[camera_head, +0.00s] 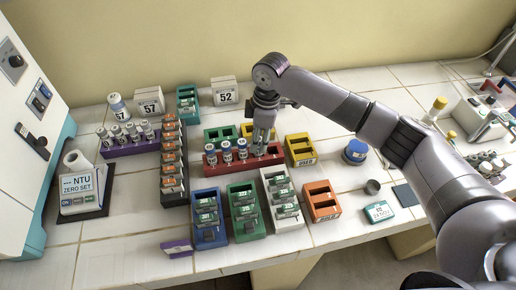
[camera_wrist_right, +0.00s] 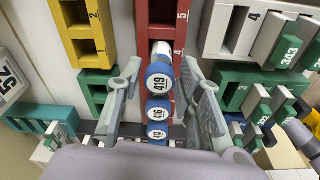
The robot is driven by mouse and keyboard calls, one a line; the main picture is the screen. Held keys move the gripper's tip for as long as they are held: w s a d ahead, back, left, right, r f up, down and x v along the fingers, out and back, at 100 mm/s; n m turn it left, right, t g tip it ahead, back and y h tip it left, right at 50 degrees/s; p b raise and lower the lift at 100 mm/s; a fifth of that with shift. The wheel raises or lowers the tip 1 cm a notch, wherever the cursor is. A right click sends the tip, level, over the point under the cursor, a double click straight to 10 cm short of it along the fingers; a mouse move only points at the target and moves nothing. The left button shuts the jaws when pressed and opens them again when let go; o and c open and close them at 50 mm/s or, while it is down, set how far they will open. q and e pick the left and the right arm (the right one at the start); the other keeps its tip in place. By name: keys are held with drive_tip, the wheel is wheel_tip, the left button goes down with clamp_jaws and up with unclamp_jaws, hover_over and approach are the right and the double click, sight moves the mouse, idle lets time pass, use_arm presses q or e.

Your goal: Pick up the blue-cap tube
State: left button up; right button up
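A red rack (camera_head: 213,171) stands mid-table and holds a short row of blue-cap tubes (camera_head: 226,148). In the right wrist view the rack (camera_wrist_right: 155,20) runs up the middle, with slots marked 4 and 5. The nearest blue cap to the fingertips reads 419 (camera_wrist_right: 158,82); caps 416 (camera_wrist_right: 158,110) and one more (camera_wrist_right: 157,131) line up below it. My right gripper (camera_head: 264,138) points down over the right part of the rack. In the wrist view its fingers (camera_wrist_right: 161,72) are apart, one on each side of the 419 cap, with visible gaps. My left gripper is not in view.
A purple rack (camera_head: 127,150) with tubes and a black rack (camera_head: 172,180) with orange pieces stand left. Blue (camera_head: 208,228), green (camera_head: 246,222), white (camera_head: 284,212) and orange (camera_head: 321,203) racks stand in front. A yellow rack (camera_head: 301,150) and blue jar (camera_head: 355,152) are right.

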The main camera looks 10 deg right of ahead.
clamp_jaws()
drive_tip(key=shift+r, duration=0.1)
